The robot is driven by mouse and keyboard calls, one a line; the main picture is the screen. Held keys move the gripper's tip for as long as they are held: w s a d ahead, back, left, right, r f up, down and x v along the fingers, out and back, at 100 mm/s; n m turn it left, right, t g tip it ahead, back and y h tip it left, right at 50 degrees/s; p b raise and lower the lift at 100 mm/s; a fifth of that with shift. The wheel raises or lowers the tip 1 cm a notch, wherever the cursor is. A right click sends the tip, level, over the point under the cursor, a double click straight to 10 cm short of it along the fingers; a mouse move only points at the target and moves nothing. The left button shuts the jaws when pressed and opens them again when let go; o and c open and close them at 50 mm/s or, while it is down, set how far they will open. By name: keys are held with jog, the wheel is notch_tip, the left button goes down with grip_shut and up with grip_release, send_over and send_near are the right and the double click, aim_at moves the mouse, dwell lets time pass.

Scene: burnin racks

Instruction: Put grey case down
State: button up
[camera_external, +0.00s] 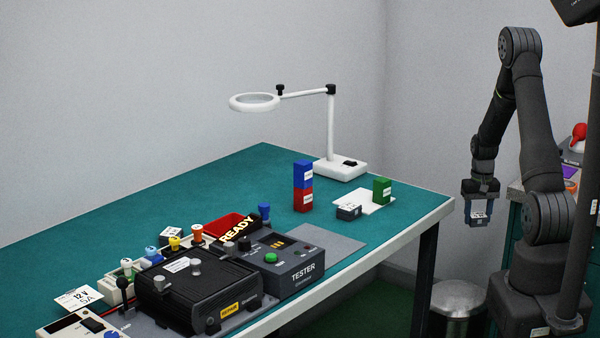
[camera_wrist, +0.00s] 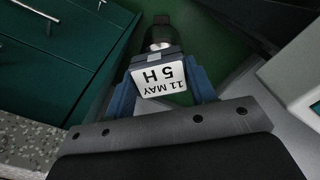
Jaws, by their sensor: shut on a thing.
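My gripper (camera_external: 481,207) hangs at the right in the external view, beyond the right end of the table and in the air. It is shut on a small dark grey case (camera_external: 480,217) with a white label. In the wrist view the case (camera_wrist: 155,62) sits between the blue fingers of my gripper (camera_wrist: 160,92). Its label reads "11 MAY 5H" and appears upside down. Another dark grey case (camera_external: 348,212) with a white label lies on the table beside a white card (camera_external: 372,203). A further grey labelled case (camera_external: 170,235) stands behind the tester.
A blue block (camera_external: 303,172) is stacked on a red one (camera_external: 304,200). A green block (camera_external: 382,190) and a white magnifier lamp (camera_external: 341,168) stand nearby. The tester (camera_external: 290,268) and black unit (camera_external: 190,290) fill the front. A bin (camera_external: 459,305) stands below; green drawers (camera_wrist: 50,60) show left.

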notch_tip(320, 180, up, 26)
jog(key=s+a+n, duration=0.2)
jog(key=a, duration=0.9)
jog(key=s+a+n, duration=0.2)
jog(key=a, duration=0.9)
jog(key=s+a+n, duration=0.5)
jog(key=s+a, duration=1)
jog(key=a, duration=0.4)
jog(key=s+a+f, duration=0.2)
jog(key=a+f, duration=0.1)
jog(key=f, duration=0.1)
jog(key=s+a+f, duration=0.2)
jog(key=a+f, duration=0.1)
jog(key=s+a+f, duration=0.1)
jog(key=a+f, duration=0.2)
jog(key=f, duration=0.1)
jog(key=shift+s+f, duration=0.3)
jog(key=shift+s, duration=0.1)
jog(key=shift+s+a+f, duration=0.25)
jog(key=shift+a+f, duration=0.05)
jog(key=shift+a, duration=0.15)
jog(key=shift+f, duration=1.95)
jog(key=shift+f, duration=0.1)
